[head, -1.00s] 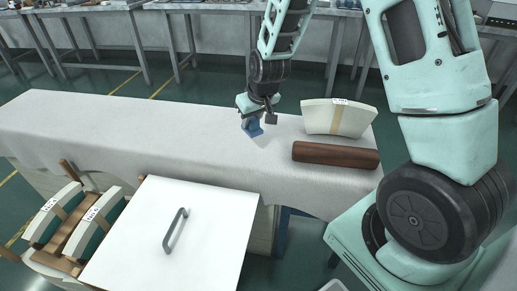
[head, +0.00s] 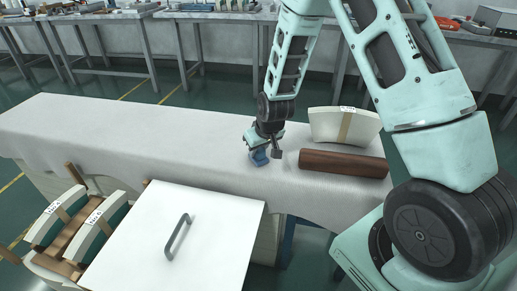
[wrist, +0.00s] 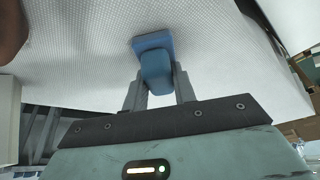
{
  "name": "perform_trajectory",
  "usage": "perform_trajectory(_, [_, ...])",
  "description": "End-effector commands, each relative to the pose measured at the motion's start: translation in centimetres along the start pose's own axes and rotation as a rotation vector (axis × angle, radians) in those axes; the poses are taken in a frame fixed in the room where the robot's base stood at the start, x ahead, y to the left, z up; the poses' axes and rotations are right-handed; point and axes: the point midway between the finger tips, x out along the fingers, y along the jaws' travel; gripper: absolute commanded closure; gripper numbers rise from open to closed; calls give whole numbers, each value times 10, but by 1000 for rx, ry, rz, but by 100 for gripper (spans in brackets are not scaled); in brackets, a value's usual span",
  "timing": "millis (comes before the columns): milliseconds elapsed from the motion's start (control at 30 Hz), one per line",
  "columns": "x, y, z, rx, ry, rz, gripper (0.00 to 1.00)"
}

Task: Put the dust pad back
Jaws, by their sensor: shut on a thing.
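The dust pad (head: 259,158) is a small blue block with a blue grip. My gripper (head: 262,148) is shut on it, above or at the white-covered table (head: 130,130), near its front edge. I cannot tell whether the pad touches the cloth. In the wrist view the blue pad (wrist: 153,68) sits between the two grey fingers of my gripper (wrist: 160,92), with the white cloth behind it.
A brown wooden roller (head: 343,163) and a cream curved block (head: 343,126) lie to the right of my gripper. A white panel with a grey handle (head: 165,245) is in front. A wooden rack (head: 65,240) holds labelled curved blocks at left. The table's left part is clear.

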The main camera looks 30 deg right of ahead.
Motion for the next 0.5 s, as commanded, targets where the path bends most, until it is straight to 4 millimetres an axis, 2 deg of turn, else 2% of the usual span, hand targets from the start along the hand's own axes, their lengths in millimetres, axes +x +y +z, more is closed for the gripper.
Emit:
perform_trajectory(33, [3,0,1,0,0,0,94])
perform_trajectory(67, [2,0,1,0,0,0,65])
perform_trajectory(100, [1,0,1,0,0,0,54])
perform_trajectory(133, [1,0,1,0,0,0,51])
perform_trajectory(367, [1,0,1,0,-1,0,51])
perform_trajectory(500, [-5,0,-1,0,0,0,51])
